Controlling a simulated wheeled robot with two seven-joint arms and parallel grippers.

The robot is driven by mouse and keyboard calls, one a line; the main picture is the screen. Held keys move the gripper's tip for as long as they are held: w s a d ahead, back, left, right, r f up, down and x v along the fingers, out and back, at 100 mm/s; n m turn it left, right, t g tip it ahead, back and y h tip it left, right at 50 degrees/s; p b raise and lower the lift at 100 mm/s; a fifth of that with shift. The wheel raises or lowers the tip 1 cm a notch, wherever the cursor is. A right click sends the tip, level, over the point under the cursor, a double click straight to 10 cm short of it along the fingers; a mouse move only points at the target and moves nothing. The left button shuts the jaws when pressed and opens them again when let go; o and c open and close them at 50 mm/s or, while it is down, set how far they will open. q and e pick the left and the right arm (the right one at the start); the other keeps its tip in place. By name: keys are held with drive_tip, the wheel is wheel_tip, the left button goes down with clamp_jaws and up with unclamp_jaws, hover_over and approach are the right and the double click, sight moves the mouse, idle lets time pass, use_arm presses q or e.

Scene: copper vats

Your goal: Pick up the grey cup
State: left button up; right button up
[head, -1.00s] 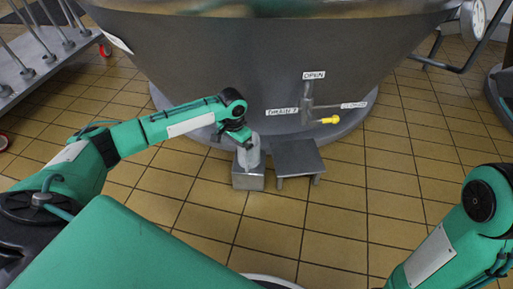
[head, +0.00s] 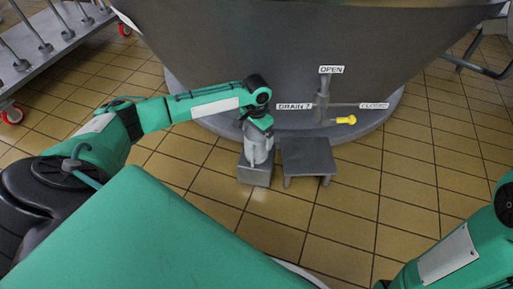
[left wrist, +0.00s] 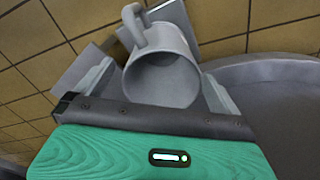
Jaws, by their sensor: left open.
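The grey cup (left wrist: 163,75) shows in the left wrist view between the two fingers of my left gripper (left wrist: 157,80). Its round opening faces the camera and its handle sticks up at the upper left. The fingers are open, one on each side of the cup; I cannot tell whether either touches it. In the head view my left gripper (head: 258,138) is above a small grey box (head: 255,174), and the fingers and cup are hard to tell apart there. My right gripper is out of view; only my right arm shows at lower right.
A low grey stool (head: 308,155) stands right beside the box. A wheeled rack (head: 40,60) is at upper left. Tiled floor is clear in front.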

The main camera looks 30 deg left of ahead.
use_arm(q)
wheel_tip(320, 180, down, 4)
drive_tip(key=b, duration=0.3)
drive_tip(key=shift+a+b, duration=0.15)
drive_tip(key=shift+b, duration=0.15)
drive_tip(key=shift+f+b, duration=0.35)
drive_tip(key=shift+c, duration=0.4)
drive_tip(key=c, duration=1)
